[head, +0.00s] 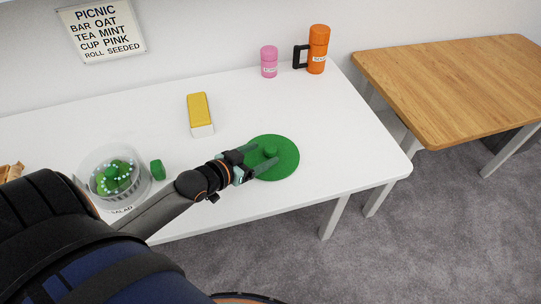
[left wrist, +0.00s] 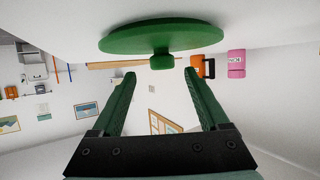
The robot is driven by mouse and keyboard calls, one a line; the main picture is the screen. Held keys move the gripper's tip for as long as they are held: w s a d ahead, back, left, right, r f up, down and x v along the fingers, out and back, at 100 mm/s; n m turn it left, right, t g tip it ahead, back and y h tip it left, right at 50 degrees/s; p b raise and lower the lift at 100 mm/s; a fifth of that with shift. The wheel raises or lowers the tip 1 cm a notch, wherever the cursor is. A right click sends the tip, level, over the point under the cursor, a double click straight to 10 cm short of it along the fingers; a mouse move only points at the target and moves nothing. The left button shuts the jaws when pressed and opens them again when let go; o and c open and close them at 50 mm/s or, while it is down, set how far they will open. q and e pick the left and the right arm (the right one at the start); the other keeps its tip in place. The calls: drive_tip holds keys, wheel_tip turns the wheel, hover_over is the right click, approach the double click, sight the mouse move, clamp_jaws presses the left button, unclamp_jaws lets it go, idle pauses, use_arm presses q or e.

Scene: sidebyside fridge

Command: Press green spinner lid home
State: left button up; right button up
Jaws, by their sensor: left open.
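The green spinner lid (head: 286,163) is a round disc with a small knob, lying on the white table right of centre in the head view. In the left wrist view the lid (left wrist: 165,38) shows at the top, with its knob (left wrist: 161,61) pointing toward the fingers. My left gripper (head: 266,159) is open, its fingers either side of the knob and apart from it in the left wrist view (left wrist: 160,85). The clear spinner bowl (head: 93,183), labelled SALAD, stands uncovered at the left with green pieces inside. My right gripper is not in view.
A green piece (head: 157,169) lies beside the bowl. A yellow and white block (head: 200,114) sits mid-table. A pink jar (head: 269,62) and an orange flask (head: 318,50) stand at the back. A wooden table (head: 455,85) is at the right.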

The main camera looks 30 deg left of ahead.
sight(267, 151)
use_arm(q)
drive_tip(key=shift+x, duration=2.3)
drive_tip(key=shift+a, duration=0.15)
drive_tip(key=shift+c, duration=0.3)
clamp_jaws()
